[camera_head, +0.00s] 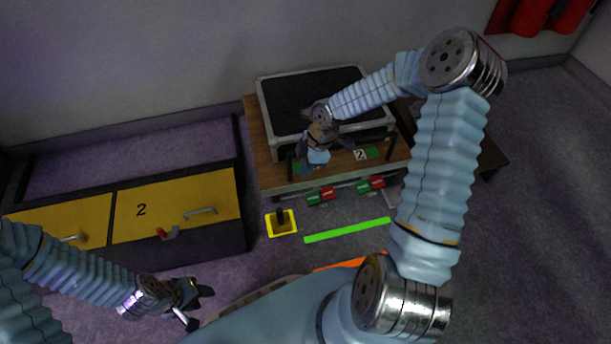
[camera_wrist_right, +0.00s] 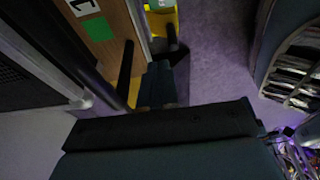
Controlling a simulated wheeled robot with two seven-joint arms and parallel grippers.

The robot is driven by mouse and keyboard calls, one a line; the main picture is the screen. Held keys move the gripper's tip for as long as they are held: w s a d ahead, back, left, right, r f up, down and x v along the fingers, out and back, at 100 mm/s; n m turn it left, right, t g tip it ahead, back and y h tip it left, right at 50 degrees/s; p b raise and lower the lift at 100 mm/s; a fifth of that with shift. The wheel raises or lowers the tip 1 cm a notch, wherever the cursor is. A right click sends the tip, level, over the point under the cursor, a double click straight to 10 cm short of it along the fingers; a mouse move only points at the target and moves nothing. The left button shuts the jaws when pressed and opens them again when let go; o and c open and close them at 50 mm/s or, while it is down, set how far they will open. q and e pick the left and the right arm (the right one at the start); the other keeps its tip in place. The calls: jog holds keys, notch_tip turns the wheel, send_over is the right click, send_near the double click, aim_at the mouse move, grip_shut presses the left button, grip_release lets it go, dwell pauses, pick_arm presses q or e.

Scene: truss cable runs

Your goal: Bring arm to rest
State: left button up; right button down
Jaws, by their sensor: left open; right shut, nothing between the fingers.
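My right arm (camera_head: 444,170) is raised at the right and bends back left over the wooden bench. My right gripper (camera_head: 308,162) hangs over the front of the bench. It is shut with nothing in it, and my own wrist partly hides it. In the right wrist view its dark fingers (camera_wrist_right: 156,84) are close together near the bench edge. My left arm (camera_head: 85,280) comes in low at the left. My left gripper (camera_head: 203,298) is open and empty, in front of the yellow drawers.
A black-topped case (camera_head: 310,92) stands on the wooden bench (camera_head: 277,178), with dark posts by its front. Yellow drawers (camera_head: 160,203) stand left. A yellow square with a black post (camera_head: 281,224) and a green strip (camera_head: 347,230) lie on the floor. The right floor is mostly clear.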

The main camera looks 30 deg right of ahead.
jog(key=shift+r, duration=0.75)
